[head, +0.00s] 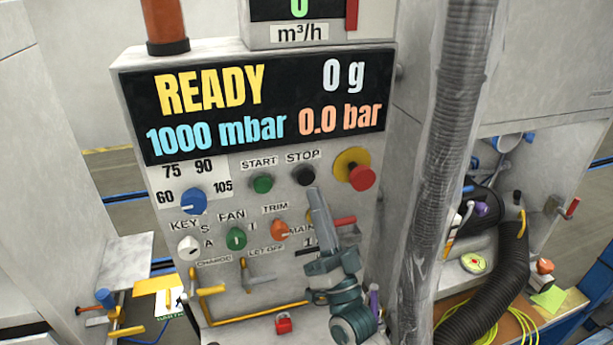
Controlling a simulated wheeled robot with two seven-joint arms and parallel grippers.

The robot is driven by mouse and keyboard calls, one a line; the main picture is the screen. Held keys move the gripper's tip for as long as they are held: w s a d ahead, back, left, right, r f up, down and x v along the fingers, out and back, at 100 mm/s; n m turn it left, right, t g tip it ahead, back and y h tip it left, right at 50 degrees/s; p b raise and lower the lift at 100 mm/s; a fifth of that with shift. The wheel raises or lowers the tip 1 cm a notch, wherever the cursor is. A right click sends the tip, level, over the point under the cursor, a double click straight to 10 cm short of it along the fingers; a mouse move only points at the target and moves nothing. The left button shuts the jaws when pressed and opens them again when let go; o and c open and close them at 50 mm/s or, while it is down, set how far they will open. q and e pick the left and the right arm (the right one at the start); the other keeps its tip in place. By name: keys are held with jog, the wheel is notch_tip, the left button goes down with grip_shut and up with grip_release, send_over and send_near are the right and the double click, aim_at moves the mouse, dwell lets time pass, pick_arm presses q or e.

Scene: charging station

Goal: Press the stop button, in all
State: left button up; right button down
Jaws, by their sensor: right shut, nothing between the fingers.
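The stop button (304,175) is a black round knob under the STOP label on the grey control panel (215,290). It sits to the right of the green start button (262,184). My right gripper (315,192) is shut and empty, its narrow fingers pointing up the panel. Its fingertips appear just below and slightly right of the stop button, which stays visible. I cannot tell whether they touch it. My left gripper is out of view.
A red emergency knob on a yellow disc (361,176) is right of the stop button. The display (265,105) reads READY, 0 g, 1000 mbar and 0.0 bar. A blue dial (194,200) and yellow handles (255,312) are lower. A grey corrugated hose (445,170) hangs at right.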

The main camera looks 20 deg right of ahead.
jog(key=shift+s, duration=1.35)
